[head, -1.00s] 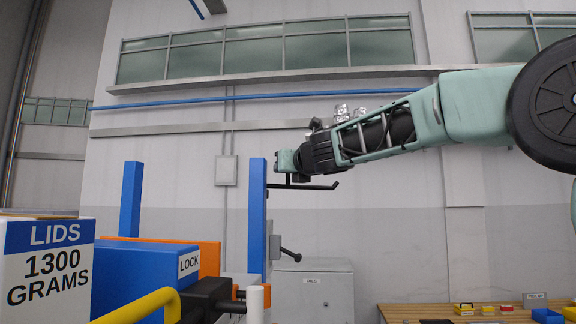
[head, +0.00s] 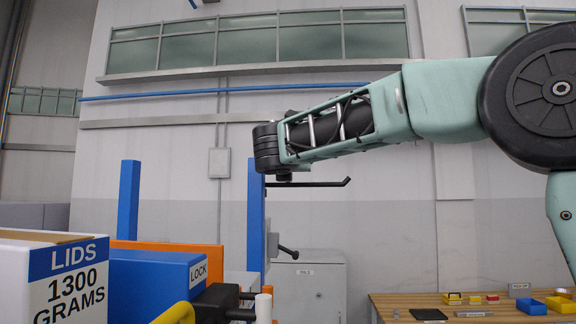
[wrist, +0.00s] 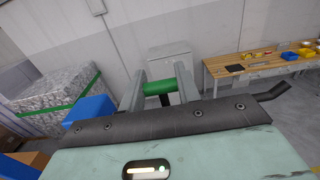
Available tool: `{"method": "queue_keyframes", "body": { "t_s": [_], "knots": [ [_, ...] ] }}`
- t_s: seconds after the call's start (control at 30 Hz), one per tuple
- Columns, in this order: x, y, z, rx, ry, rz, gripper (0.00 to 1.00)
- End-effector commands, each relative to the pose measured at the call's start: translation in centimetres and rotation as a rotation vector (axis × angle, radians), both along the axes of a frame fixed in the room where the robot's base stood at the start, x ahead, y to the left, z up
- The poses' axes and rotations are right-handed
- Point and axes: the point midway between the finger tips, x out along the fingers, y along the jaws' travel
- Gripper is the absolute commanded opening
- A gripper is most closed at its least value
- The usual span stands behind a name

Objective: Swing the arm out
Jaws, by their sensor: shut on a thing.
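My arm reaches across the upper middle of the head view, with the dark wrist (head: 266,148) in front of the wall. My gripper fingers are not visible there. In the wrist view my gripper (wrist: 160,76) has two grey fingers pointing away. They are shut on a short green cylinder (wrist: 158,86) that lies across between them. A dark piece shows just below the cylinder; I cannot tell what it joins.
In the head view, a white LIDS box (head: 75,285), a blue LOCK box (head: 150,285) and an orange panel (head: 205,258) stand lower left. Blue post (head: 255,225) rises behind the wrist. A grey cabinet (head: 308,290) and wooden bench (head: 395,303) stand farther back. Upper middle air looks clear.

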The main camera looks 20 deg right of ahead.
Motion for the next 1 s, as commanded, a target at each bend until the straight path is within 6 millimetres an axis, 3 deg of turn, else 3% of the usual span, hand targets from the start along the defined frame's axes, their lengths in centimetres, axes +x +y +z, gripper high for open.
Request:
{"method": "queue_keyframes", "body": {
  "t_s": [0.43,0.47,0.53,0.83,1.0],
  "knots": [
    [-0.1,0.0,0.1,-0.001,-0.002,-0.012,0.0],
    [-0.1,0.0,0.1,-0.001,-0.002,-0.012,0.38],
    [-0.1,0.0,0.1,-0.001,-0.002,-0.012,0.55],
    [-0.2,0.1,0.0,0.0,-0.001,-0.01,0.55],
    [-1.6,0.9,-0.3,0.002,-0.003,-0.009,0.55]
  ]
}}
